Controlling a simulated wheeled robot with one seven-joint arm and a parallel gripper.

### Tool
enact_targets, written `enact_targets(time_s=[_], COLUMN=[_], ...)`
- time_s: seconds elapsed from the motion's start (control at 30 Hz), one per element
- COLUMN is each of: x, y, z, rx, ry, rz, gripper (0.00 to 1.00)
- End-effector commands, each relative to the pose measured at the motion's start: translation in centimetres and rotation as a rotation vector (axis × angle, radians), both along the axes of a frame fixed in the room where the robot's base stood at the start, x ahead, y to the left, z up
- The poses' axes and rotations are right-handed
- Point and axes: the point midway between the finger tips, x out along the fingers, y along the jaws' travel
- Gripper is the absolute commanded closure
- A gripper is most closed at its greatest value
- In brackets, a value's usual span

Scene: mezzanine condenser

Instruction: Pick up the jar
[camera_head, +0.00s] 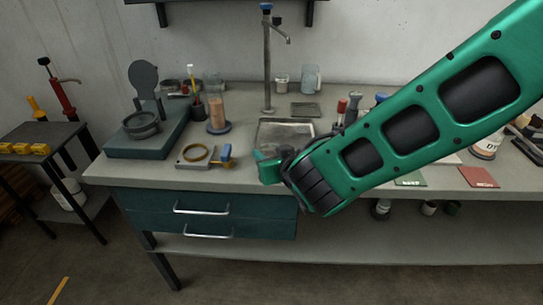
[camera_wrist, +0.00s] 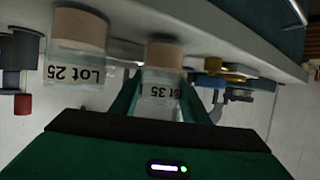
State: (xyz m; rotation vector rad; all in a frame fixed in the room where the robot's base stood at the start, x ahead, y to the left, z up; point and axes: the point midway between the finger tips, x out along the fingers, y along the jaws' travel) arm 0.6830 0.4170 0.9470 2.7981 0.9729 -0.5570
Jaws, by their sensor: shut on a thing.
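My gripper (camera_head: 272,166) is over the bench's front edge in the head view, where the arm hides whatever is between its fingers. In the wrist view, which looks upside down, my gripper (camera_wrist: 160,98) has its two green fingers on either side of a clear jar (camera_wrist: 163,58) with tan contents and a label that seems to read "Lot 35". It is shut on this jar. A second similar jar (camera_wrist: 76,60), labelled "Lot 25", stands beside it, outside the fingers. I cannot tell whether the held jar touches the bench.
The grey bench (camera_head: 115,172) has teal drawers (camera_head: 210,215) below. A steel sink (camera_head: 290,130), a tall tap (camera_head: 267,60), a brass ring on a plate (camera_head: 195,154) and a jar-like cylinder (camera_head: 217,115) are nearby. A dark side table (camera_head: 40,140) stands at left.

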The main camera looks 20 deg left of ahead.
Motion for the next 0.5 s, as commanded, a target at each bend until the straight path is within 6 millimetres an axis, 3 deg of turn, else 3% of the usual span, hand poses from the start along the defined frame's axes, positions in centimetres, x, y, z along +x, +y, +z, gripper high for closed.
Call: enact_targets(time_s=[0.33, 0.5], x=[0.0, -1.7], y=[0.0, 0.8], z=[3.2, 4.2], rx=[0.003, 0.0], ry=[-0.003, -0.002], rz=[-0.001, 0.005], gripper=[0.82, 0.82])
